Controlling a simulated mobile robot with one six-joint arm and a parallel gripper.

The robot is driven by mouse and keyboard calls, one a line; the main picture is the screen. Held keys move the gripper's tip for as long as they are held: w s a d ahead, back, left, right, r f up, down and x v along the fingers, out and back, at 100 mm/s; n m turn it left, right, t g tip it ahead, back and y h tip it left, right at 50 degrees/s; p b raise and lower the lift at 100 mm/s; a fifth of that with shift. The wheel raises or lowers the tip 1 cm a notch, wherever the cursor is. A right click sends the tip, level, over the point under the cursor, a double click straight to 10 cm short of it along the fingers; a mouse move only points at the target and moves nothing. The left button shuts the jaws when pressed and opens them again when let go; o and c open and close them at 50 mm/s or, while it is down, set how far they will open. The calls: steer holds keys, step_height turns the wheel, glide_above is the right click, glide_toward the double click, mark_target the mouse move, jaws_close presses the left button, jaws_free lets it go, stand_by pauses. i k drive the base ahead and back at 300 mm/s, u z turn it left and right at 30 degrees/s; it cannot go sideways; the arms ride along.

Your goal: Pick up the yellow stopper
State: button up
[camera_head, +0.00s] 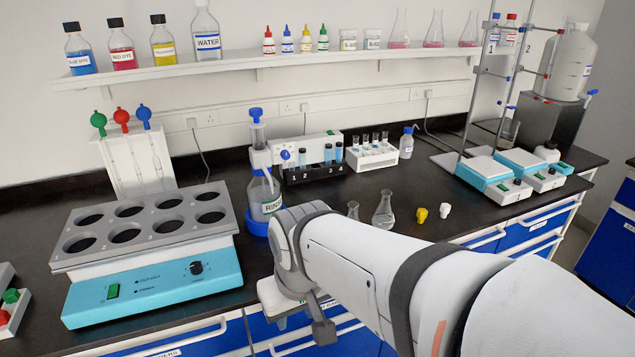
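The yellow stopper (422,215) stands on the black bench, right of a clear flask (384,211). A white stopper (445,210) stands just to its right, close but apart. My arm reaches in from the lower right. Its end and my gripper (318,325) are at the bench's front edge, left of and nearer than the yellow stopper. The yellow stopper is in full view.
A smaller flask (353,210) is beside the clear flask. A rinse bottle (264,192) stands behind my arm's end. A blue water bath (150,283) fills the left. White-and-blue stirrer plates (492,181) with stands are at the right. Bench around the stoppers is mostly clear.

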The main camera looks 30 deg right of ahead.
mark_target(422, 213)
steer(key=u, duration=2.45)
steer(key=k, duration=2.2)
steer(key=z, duration=2.45)
steer(key=i, duration=1)
steer(key=z, duration=0.05)
